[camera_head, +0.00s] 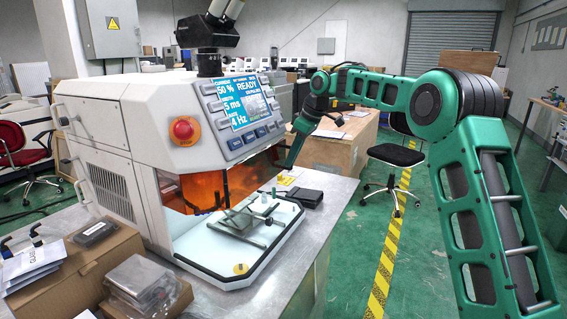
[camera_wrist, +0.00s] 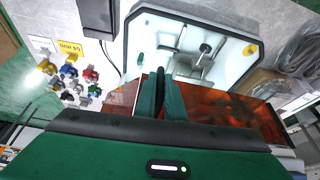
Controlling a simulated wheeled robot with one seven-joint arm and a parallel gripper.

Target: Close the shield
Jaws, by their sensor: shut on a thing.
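The shield (camera_head: 240,180) is an orange, see-through panel under the white machine's overhanging head. In the head view the work tray below and in front of it shows uncovered. My gripper (camera_head: 287,163) is at the shield's right side, reaching down from my wrist. In the wrist view the shield (camera_wrist: 235,115) spreads behind the gripper.
The white tray (camera_head: 218,264) holds a metal fixture (camera_head: 243,221). A black box (camera_head: 305,196) lies beside it on the grey table. Several small coloured parts (camera_wrist: 72,75) lie near a yellow label.

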